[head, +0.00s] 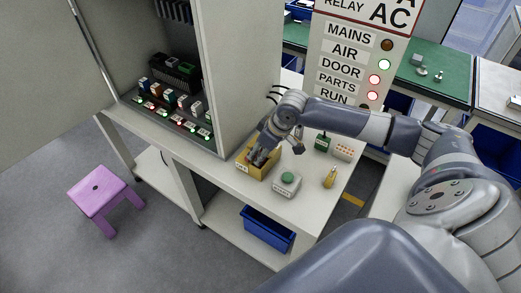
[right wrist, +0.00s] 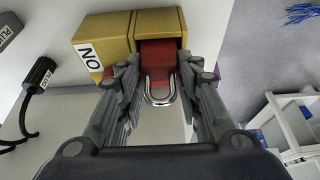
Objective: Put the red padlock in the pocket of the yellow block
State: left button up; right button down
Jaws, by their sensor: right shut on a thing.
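The yellow block (head: 243,168) stands on the white bench beside the cabinet, and my right gripper (head: 262,154) is down at it. In the right wrist view the yellow block (right wrist: 103,38) carries a white label reading "NO". The red padlock (right wrist: 158,56) is between the fingers of my right gripper (right wrist: 158,68), which is shut on it. Its grey shackle points toward the wrist. The red body lies against the pocket area of the block, with yellow walls beside and beyond it; I cannot tell how deep it sits. My left gripper is out of view.
Near the block are a grey box with a green button (head: 287,183), a yellow bottle-shaped thing (head: 330,177), a green part (head: 322,142) and a pale block (head: 343,152). The open cabinet (head: 240,80) rises close on the left. A blue bin (head: 268,232) is below.

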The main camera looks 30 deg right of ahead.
jog(key=shift+f, duration=0.1)
jog(key=c, duration=1.1)
grip_release()
jog(key=b+v, duration=0.1)
jog(key=v, duration=1.1)
